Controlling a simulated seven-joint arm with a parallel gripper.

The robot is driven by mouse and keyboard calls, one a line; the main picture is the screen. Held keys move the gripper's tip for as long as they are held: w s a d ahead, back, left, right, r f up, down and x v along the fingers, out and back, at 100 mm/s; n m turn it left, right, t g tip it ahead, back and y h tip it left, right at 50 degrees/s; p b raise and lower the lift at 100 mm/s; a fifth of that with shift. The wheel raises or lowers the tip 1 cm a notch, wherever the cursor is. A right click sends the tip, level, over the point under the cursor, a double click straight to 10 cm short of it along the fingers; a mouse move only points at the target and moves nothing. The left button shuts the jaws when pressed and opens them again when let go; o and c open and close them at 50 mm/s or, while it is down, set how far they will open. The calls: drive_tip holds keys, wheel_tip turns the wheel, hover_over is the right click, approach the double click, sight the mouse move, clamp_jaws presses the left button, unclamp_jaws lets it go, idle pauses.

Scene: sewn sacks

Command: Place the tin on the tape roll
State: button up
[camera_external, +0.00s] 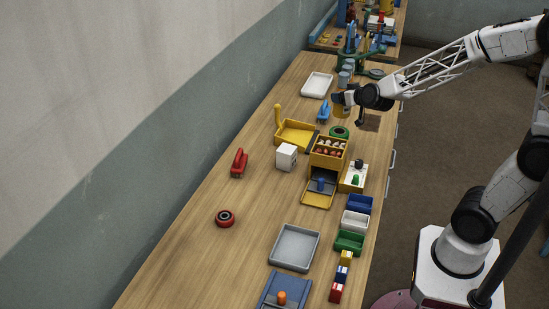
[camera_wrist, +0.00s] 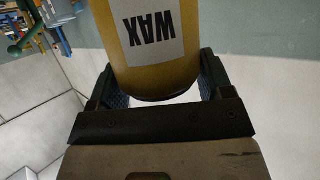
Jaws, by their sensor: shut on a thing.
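The tin (camera_wrist: 160,72) is a yellow-gold cylinder with a white label reading "WAX", upside down in the wrist view. My gripper (camera_wrist: 161,84) is shut on it, one finger on each side. In the external view the tin (camera_external: 341,111) hangs from my gripper (camera_external: 341,99) above the far part of the bench, partly hidden by the wrist. A green ring with a dark centre (camera_external: 339,131), which looks like the tape roll, lies flat just below the tin in the picture. The exact height between them I cannot tell.
A yellow box with small items (camera_external: 328,149) stands close in front of the green ring.

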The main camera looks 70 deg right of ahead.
sight(348, 113)
drive_tip(key=shift+f, duration=1.8)
drive_tip(key=shift+f, duration=0.1)
drive_tip(key=shift+f, duration=1.9)
drive_tip(key=shift+f, duration=0.15)
drive_tip(key=o, duration=1.2)
drive_tip(key=shift+s, duration=0.1)
drive_tip(key=shift+v, duration=5.95)
